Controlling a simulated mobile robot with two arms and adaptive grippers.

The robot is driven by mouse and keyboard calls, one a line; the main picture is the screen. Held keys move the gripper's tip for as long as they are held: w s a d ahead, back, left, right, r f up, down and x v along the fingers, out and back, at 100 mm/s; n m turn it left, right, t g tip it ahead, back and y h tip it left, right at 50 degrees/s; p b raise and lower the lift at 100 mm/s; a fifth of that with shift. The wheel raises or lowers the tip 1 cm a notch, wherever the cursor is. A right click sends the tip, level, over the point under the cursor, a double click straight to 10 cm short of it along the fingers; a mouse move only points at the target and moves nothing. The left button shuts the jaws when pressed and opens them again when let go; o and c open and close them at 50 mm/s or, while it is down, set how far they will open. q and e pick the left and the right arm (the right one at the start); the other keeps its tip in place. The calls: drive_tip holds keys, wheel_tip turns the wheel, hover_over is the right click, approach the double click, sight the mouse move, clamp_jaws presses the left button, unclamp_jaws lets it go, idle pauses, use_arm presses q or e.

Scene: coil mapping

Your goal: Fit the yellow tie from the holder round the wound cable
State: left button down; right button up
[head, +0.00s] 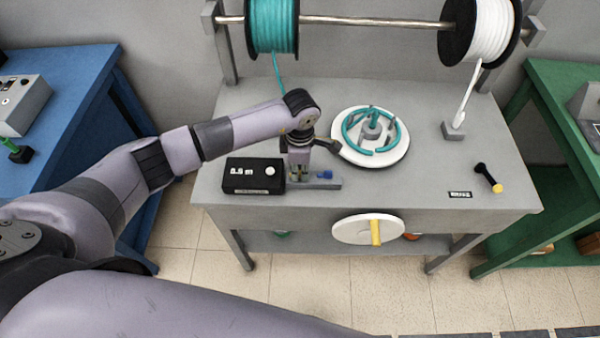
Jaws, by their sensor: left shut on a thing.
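The wound cable (349,140) is a teal ring lying around the pegs of a round white plate (398,157) on the grey bench. My left gripper (298,174) points down at the left end of the small grey holder (325,185), left of the plate. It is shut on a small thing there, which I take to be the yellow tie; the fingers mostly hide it. A blue tie (325,174) sits in the holder just right of the fingers. The gripper is apart from the wound cable. My right gripper is out of view.
A black length counter (254,175) stands close left of the gripper. A teal spool (272,25) and a white spool (480,30) hang on a rod behind. A black tool with a yellow end (488,176) lies at right. The bench's right front is mostly clear.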

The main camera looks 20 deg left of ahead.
use_arm(q)
drive_tip(key=shift+r+p, duration=0.55)
drive_tip(key=shift+r, duration=0.5)
drive_tip(key=shift+r+p, duration=0.8)
drive_tip(key=shift+r, duration=0.85)
